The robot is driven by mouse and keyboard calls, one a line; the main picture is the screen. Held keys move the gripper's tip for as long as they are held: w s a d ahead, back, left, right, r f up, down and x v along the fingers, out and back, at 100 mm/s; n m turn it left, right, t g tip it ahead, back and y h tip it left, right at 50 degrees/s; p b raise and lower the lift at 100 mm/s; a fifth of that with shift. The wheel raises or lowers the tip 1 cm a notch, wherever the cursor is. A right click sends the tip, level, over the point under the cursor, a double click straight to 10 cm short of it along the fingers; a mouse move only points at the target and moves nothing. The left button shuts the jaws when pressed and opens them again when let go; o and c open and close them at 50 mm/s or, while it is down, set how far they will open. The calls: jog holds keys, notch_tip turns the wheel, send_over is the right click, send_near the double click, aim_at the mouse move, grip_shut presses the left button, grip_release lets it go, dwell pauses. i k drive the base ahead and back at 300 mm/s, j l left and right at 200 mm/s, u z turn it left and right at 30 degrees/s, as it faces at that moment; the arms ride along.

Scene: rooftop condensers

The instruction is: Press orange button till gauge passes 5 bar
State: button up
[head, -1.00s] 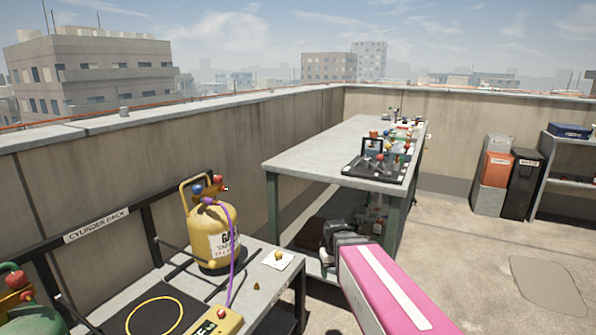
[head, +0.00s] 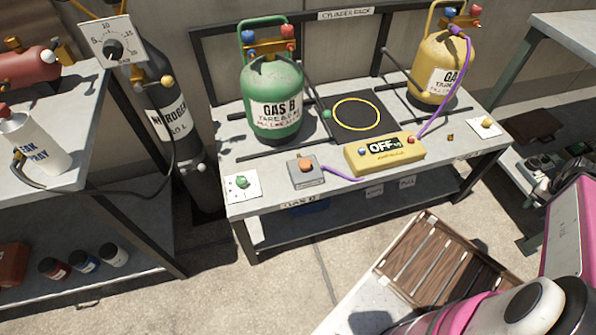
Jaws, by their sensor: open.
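An orange button (head: 306,166) sits on top of a small grey box (head: 304,178) near the front edge of the cylinder bench. Nothing touches it. A square white gauge (head: 122,38) with a dark centre hub stands at the upper left, above the nitrogen cylinder (head: 165,118). Its scale numbers and the word BAR are small, and I cannot tell where its needle points. My pink arm shows at the lower right, but my gripper is not in view.
The bench (head: 255,208) holds a green cylinder (head: 270,98), a yellow cylinder (head: 440,75) and a yellow unit (head: 362,158) reading OFF with purple lines. A wooden crate (head: 440,262) is in front. A left table holds a spray bottle (head: 35,145).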

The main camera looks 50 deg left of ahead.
aim_at(304, 165)
jog(key=k+j+u, duration=0.15)
jog(key=k+u, duration=0.15)
jog(key=k+j+u, duration=0.3)
jog(key=u, duration=1.45)
jog(key=k+l+u, duration=0.25)
jog(key=l, duration=0.25)
jog(key=k+l+u, duration=0.3)
jog(key=k+l, duration=0.05)
jog(key=l, duration=0.15)
